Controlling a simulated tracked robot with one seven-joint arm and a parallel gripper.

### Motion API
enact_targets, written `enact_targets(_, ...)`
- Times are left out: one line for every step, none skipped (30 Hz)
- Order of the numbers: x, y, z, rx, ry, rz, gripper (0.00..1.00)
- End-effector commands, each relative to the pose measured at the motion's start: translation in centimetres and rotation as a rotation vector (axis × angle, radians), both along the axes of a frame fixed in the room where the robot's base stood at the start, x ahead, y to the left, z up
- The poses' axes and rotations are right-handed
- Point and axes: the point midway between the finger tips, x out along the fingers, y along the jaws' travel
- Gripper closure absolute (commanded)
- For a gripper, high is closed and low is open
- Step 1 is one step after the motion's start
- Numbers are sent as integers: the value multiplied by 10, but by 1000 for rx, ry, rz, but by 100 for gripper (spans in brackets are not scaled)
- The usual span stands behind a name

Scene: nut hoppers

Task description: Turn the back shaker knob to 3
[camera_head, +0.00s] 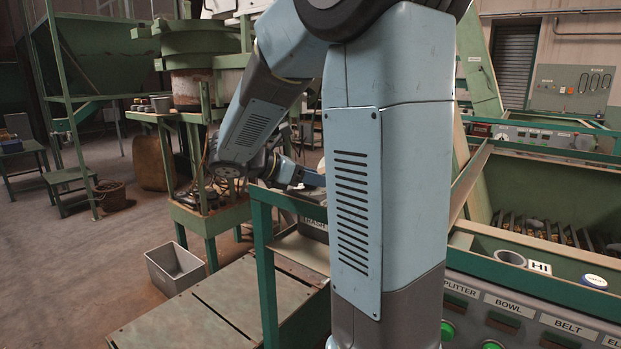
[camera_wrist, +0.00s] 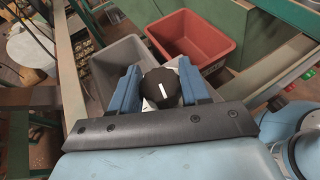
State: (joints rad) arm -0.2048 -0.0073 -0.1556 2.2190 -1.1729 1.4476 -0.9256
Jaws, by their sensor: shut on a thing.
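A round black knob (camera_wrist: 157,82) with a short white pointer line shows in the wrist view. It stands over a whitish plate, mostly hidden beneath it. The pointer lies close to upright in the picture, and I can read no scale numbers around it. My gripper (camera_wrist: 160,84) is shut on the knob, with one blue finger on each side. In the head view my gripper (camera_head: 300,176) is small and partly hidden behind my own arm, left of the arm's big upright link. The knob cannot be made out there.
In the wrist view a grey bin (camera_wrist: 112,52) and a red bin (camera_wrist: 196,24) lie beyond the knob. In the head view a green frame (camera_head: 262,262) stands below my gripper. A labelled switch panel (camera_head: 520,312) is at right. Open floor (camera_head: 60,270) lies at left.

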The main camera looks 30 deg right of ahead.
Motion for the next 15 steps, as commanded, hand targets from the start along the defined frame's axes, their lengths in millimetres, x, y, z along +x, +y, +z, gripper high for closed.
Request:
enact_targets(-1, 0, 0, 0, 0, -1, 75)
enact_targets(-1, 0, 0, 0, 0, -1, 77)
enact_targets(-1, 0, 0, 0, 1, -2, 81)
enact_targets(-1, 0, 0, 0, 1, -2, 84)
enact_targets(0, 6, 0, 0, 1, 0, 84)
enact_targets(-1, 3, 0, -1, 2, -2, 85)
enact_targets(-1, 2, 0, 0, 2, -4, 86)
enact_targets(-1, 1, 0, 0, 1, -5, 86)
enact_targets(-1, 0, 0, 0, 1, -6, 86)
enact_targets(-1, -1, 0, -1, 1, -6, 86)
enact_targets(-1, -1, 0, -1, 2, -7, 86)
enact_targets(-1, -2, 0, -1, 1, -7, 86)
enact_targets(-2, -2, 0, -1, 1, -8, 86)
enact_targets(-2, -2, 0, -1, 1, -8, 86)
enact_targets(-2, -3, 0, -1, 1, -8, 86)
